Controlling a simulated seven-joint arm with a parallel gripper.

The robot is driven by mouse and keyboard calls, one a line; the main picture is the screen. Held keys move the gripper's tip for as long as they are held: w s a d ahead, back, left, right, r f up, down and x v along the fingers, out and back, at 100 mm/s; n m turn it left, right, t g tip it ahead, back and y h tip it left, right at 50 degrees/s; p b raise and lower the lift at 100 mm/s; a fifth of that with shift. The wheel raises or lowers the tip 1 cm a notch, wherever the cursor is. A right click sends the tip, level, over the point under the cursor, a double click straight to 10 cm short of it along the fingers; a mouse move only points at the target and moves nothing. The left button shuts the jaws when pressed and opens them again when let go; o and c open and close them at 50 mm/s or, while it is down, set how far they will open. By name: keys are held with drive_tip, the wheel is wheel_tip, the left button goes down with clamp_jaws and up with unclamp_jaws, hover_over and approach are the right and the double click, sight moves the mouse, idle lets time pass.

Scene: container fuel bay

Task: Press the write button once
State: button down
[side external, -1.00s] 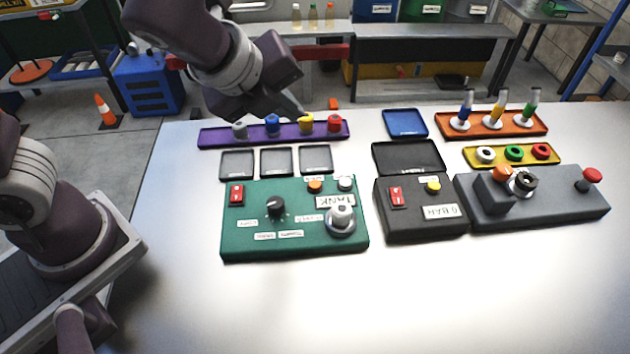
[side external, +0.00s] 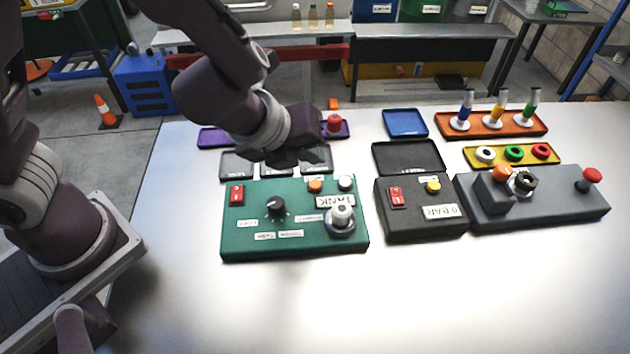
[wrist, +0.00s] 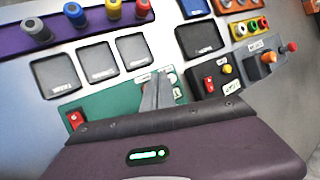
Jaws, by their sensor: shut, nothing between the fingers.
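The green TANK box (side external: 240,215) stands on the white table with a red switch (side external: 237,194), a black knob (side external: 276,206), an orange button (side external: 315,186), a white button (side external: 345,183) and a large white-capped part (side external: 342,217). Small labels sit beside the controls, but I cannot read which one says write. My gripper (side external: 301,160) is shut and empty above the back edge of this box, left of the orange button. In the wrist view its closed fingers (wrist: 158,78) hide part of the box and its buttons.
Flat dark trays (wrist: 97,62) lie behind the green box. A purple rack (side external: 213,137) with colored knobs stands farther back. A black box (side external: 400,225) and a grey box (side external: 560,208) stand to the right. The front of the table is clear.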

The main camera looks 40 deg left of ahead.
sight(313, 186)
drive_tip(key=shift+f, duration=1.8)
drive_tip(key=shift+f, duration=0.1)
idle(0.5)
drive_tip(key=shift+f, duration=0.3)
drive_tip(key=shift+f, duration=0.4)
idle(0.5)
drive_tip(key=shift+r, duration=0.85)
drive_tip(key=shift+r, duration=2.5)
